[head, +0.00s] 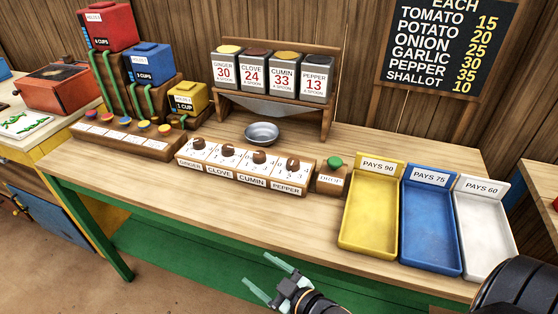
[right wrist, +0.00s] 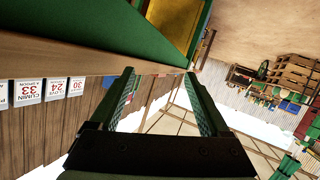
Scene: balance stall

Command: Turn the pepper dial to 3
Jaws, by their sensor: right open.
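The pepper dial (head: 292,165) is a brown knob on a white numbered face, the rightmost in a row of dials above the label PEPPER (head: 286,188). The number its pointer marks is too small to tell. My right gripper (head: 269,278) is in front of the table's front edge, below and apart from the dial. In the right wrist view its two green-grey fingers (right wrist: 160,100) are spread wide with nothing between them. My left gripper is not in view.
The cumin dial (head: 259,157) sits close left of the pepper dial, and the green drop button (head: 334,162) is to its right. A metal bowl (head: 262,132) stands behind. Yellow (head: 345,246), blue (head: 407,255) and white (head: 468,259) trays lie right. The table front (head: 200,220) is clear.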

